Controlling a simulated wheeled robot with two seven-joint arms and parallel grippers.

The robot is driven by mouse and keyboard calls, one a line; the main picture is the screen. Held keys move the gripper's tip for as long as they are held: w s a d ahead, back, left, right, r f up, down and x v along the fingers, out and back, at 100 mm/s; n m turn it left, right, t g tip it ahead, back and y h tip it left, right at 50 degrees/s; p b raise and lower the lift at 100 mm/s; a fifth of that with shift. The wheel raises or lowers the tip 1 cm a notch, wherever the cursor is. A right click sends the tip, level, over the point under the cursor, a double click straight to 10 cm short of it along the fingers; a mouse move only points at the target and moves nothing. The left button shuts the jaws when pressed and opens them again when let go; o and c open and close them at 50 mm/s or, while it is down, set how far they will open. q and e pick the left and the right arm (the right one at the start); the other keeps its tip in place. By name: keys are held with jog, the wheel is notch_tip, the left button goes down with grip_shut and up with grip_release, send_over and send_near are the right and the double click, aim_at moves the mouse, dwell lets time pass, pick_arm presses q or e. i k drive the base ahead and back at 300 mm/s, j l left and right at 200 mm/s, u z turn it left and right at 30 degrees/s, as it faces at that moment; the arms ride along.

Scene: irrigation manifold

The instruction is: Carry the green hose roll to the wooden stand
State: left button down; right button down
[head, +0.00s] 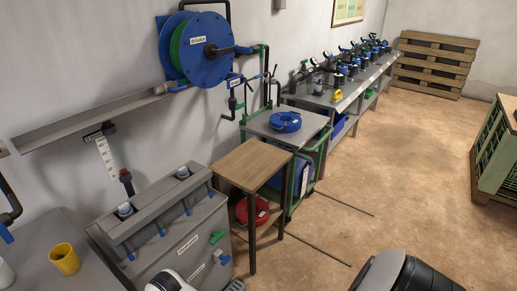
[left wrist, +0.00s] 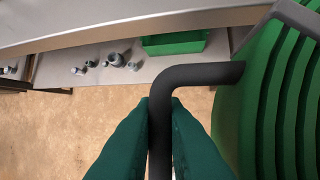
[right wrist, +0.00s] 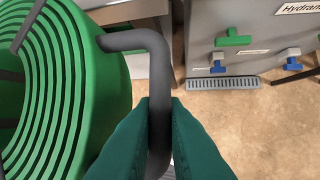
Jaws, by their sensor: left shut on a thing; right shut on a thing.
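The green hose roll (left wrist: 285,105) fills the right side of the left wrist view; in the right wrist view its ribbed coils (right wrist: 50,90) fill the left side. A dark bent handle sticks out on each side of it. My left gripper (left wrist: 160,108) is shut on one handle, and my right gripper (right wrist: 160,106) is shut on the other. The roll is off the floor between both grippers; the head view does not show it. The wooden stand (head: 252,163), with a bare brown top and dark legs, is at the middle of the head view.
A red hose coil (head: 252,211) is under the stand. A grey cabinet (head: 185,262) with valves stands left of it. A cart with a blue coil (head: 285,121) is behind. A green bin (left wrist: 175,43) sits on a shelf. Open floor (head: 385,165) lies to the right, with thin rods.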

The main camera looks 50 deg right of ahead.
aim_at(251, 160)
jog(key=i+l, duration=0.1)
jog(key=l, duration=1.25)
jog(key=i+l, duration=0.1)
jog(key=l, duration=0.8)
jog(key=i+l, duration=0.15)
jog(key=l, duration=0.3)
jog(key=i+l, duration=0.1)
jog(key=l, duration=0.35)
jog(key=i+l, duration=0.2)
jog(key=l, duration=0.15)
jog(key=i+l, duration=0.2)
jog(key=l, duration=0.15)
jog(key=i+l, duration=0.15)
jog(key=l, duration=0.25)
jog(key=i+l, duration=0.2)
jog(key=l, duration=0.15)
